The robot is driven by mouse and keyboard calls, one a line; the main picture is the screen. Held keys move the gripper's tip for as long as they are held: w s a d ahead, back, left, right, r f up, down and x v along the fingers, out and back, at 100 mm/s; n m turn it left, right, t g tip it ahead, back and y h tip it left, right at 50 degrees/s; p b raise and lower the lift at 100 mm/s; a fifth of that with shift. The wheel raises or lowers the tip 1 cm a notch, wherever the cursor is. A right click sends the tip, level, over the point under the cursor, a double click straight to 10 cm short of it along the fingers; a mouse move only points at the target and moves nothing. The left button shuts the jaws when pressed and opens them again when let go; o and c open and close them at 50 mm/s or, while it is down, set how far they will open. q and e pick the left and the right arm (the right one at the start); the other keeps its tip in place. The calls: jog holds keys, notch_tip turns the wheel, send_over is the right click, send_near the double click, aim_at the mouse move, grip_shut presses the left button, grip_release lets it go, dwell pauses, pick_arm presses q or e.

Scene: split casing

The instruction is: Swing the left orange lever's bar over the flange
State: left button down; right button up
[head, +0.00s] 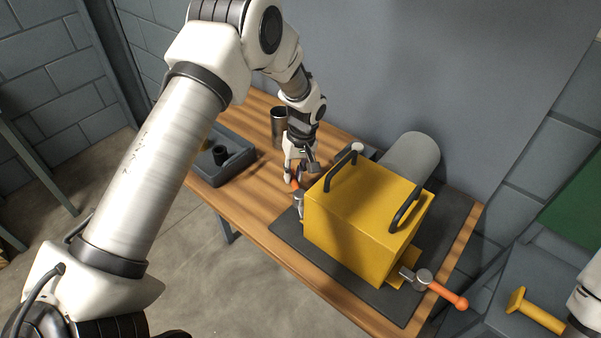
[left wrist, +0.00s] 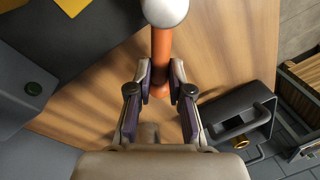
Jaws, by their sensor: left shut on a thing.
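The yellow casing (head: 360,215) with two dark handles stands on a dark mat on the wooden table. The left orange lever (head: 294,184) is at the casing's left side, mostly hidden behind my left gripper (head: 301,168). In the left wrist view, the orange grip (left wrist: 162,55) runs between the fingers of my left gripper (left wrist: 163,85), which are shut on it. A pale round end (left wrist: 165,10) tops the grip there. The flange under the lever's bar is hidden. A right orange lever (head: 447,293) sticks out at the casing's front right. My right gripper's fingers are not seen.
A grey cylinder (head: 412,157) lies behind the casing. A metal cup (head: 279,128) and a dark tray (head: 245,160) with a black part stand left of my left gripper. A yellow T-shaped piece (head: 540,316) lies at the lower right. Bare wood shows along the table's front left.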

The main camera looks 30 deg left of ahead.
pick_arm(q)
jog(key=n, duration=0.1)
jog(key=s+a+n, duration=0.1)
jog(key=shift+n+p, duration=0.3)
jog(key=shift+n, duration=0.1)
jog(key=shift+s+a+n+g+h+p, duration=0.15)
jog(key=shift+s+a+n+h+p, duration=0.15)
jog(key=shift+s+n, duration=0.45)
jog(key=shift+s+a+n+g+h+p, duration=0.1)
jog(key=shift+s+a+n+g+p, duration=0.2)
jog(key=shift+n, duration=0.85)
jog(key=shift+d, duration=0.1)
jog(key=c, duration=1.2)
grip_release()
jog(key=shift+o, duration=0.7)
jog(key=shift+a+f, duration=0.15)
jog(key=shift+a, duration=0.05)
jog(key=shift+d+r, duration=0.15)
jog(key=shift+r, duration=0.35)
notch_tip(320, 180, up, 11)
jog(key=w, duration=0.1)
jog(key=shift+w, duration=0.4)
jog(key=shift+f, duration=0.1)
